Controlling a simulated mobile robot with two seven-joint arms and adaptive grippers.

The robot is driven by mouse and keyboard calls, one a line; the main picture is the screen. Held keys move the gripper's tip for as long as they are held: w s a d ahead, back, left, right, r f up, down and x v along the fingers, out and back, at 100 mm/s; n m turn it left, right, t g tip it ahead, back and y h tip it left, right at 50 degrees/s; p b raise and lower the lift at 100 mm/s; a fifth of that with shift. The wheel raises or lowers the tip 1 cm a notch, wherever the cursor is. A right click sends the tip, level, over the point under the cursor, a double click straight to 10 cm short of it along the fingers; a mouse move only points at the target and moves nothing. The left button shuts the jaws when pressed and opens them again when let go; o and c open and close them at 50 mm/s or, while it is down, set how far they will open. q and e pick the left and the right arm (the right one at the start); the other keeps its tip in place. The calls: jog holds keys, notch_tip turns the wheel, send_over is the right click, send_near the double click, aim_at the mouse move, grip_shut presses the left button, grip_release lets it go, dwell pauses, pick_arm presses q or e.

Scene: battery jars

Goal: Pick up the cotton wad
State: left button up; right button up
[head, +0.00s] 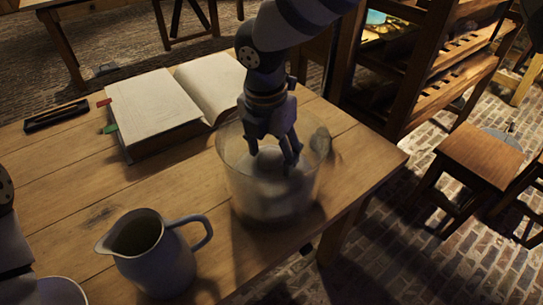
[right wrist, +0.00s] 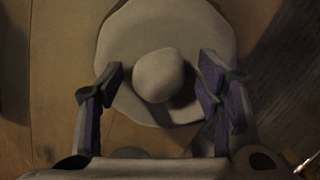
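The cotton wad (right wrist: 158,75) is a pale, rounded lump in the right wrist view, lying on a wider pale round surface. The glass jar (head: 237,185) stands near the table's front right edge. My right gripper (head: 277,162) points down into the jar's mouth. In the right wrist view its two fingers (right wrist: 156,92) stand apart on either side of the wad, with a visible gap at least on the right. In the head view the jar's pale contents are blurred through the glass, and the wad cannot be made out clearly. My left gripper's fingers are not in view.
A grey jug (head: 155,262) stands in front of the jar, to the left. An open book (head: 155,105) lies behind it, near a dark narrow case (head: 56,116). A pale bowl (head: 55,292) is at the bottom left. A wooden stool (head: 480,157) stands off the table.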

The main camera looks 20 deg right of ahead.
jog(key=c, duration=0.8)
